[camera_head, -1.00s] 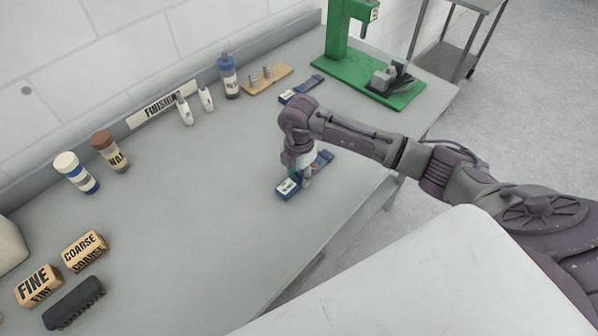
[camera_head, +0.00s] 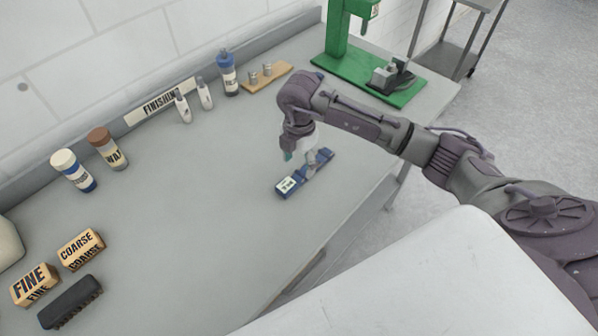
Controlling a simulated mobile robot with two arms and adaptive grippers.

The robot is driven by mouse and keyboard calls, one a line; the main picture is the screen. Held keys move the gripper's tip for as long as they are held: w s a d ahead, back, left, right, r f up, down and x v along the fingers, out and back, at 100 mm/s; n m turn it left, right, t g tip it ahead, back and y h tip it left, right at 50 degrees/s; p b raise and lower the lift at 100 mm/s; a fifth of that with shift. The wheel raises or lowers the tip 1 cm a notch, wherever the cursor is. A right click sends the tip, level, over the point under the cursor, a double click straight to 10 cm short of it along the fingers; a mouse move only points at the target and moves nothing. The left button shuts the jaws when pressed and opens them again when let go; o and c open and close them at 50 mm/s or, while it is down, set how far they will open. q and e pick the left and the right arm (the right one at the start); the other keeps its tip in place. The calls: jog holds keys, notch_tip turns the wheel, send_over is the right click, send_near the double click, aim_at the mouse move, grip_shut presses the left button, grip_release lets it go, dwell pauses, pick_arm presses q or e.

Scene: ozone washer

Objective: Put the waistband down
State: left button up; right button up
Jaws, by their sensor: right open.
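A dark blue strip with a white label at its near end, apparently the waistband (camera_head: 288,186), lies on the grey workbench (camera_head: 190,235), near its right edge. My right gripper (camera_head: 300,160) is open, pointing down at the strip's middle and left side. One finger shows to the left of the strip and the other overlaps it in the picture; I cannot tell whether either touches it. My left gripper is not in view.
Several bottles, including a brown-capped one (camera_head: 108,148), stand along the back by the FINISHING sign (camera_head: 152,102). COARSE (camera_head: 81,249) and FINE (camera_head: 35,285) blocks and a black brush (camera_head: 70,302) lie front left. A green press (camera_head: 365,80) stands back right. The bench's middle is clear.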

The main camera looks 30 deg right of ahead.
aim_at(299, 177)
notch_tip(299, 177, up, 8)
jog(key=b, duration=0.2)
jog(key=shift+f, duration=0.15)
dwell(0.4)
